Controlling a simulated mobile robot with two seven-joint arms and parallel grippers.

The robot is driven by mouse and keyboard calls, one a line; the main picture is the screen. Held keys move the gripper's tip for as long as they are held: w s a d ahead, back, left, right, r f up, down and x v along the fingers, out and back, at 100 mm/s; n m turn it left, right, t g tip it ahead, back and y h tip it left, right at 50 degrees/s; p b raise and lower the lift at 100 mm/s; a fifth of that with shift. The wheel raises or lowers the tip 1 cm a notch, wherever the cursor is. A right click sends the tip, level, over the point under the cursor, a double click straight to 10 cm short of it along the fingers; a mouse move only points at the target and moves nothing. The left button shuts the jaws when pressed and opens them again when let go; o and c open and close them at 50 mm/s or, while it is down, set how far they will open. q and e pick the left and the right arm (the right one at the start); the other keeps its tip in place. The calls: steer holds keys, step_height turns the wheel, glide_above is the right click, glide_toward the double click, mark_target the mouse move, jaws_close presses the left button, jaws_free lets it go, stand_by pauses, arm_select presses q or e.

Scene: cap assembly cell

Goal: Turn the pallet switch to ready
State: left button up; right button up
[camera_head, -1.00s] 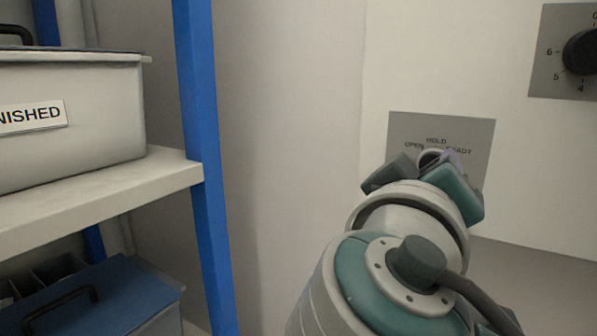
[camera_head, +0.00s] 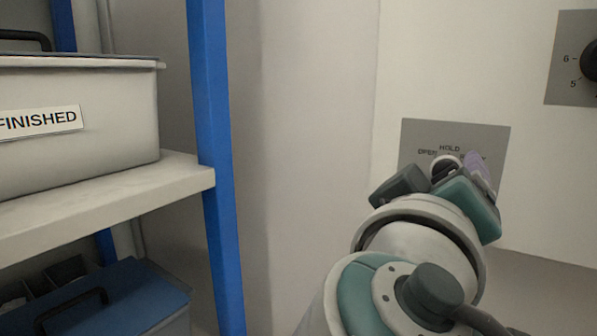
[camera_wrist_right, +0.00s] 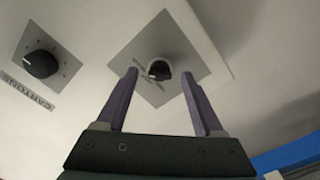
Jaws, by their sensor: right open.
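The pallet switch is a dark knob in a pale round collar (camera_head: 446,163) on a grey plate (camera_head: 494,138). HOLD is printed above it; the lettering at its sides, OPEN and READY, is partly covered. My right gripper (camera_head: 450,182) is in front of the plate and hides its lower part. In the right wrist view the knob (camera_wrist_right: 159,70) shows between the two purple fingers of the open right gripper (camera_wrist_right: 159,73), with a gap on each side. Whether the tips reach the knob's depth, and where the knob points, I cannot tell. My left gripper is out of view.
A numbered dial (camera_head: 591,62) is at the upper right; the right wrist view shows a dial (camera_wrist_right: 41,64) labelled CARTONS. At left, a blue-posted shelf (camera_head: 185,180) holds a grey FINISHED bin (camera_head: 100,140). A blue-lidded box (camera_head: 130,300) is below.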

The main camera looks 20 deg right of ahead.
steer(key=v, duration=0.8)
steer(key=shift+s+a+b, duration=0.25)
steer(key=shift+s+b, duration=0.05)
steer(key=shift+b, duration=0.1)
steer(key=s+d+f+n+g+y+p, duration=0.1)
steer(key=s+d+f+g+y+p, duration=0.35)
steer(key=p, duration=0.75)
steer(key=s+a+r+n+g+y+p, duration=0.2)
steer(key=s+a+r+g+y+p, duration=0.15)
steer(key=s+r+y+p, duration=0.6)
step_height(320, 180, up, 35)
steer(key=p, duration=3.7)
steer(key=shift+d+f+p, duration=0.15)
steer(key=shift+f+p, duration=0.1)
steer(key=shift+p, duration=0.15)
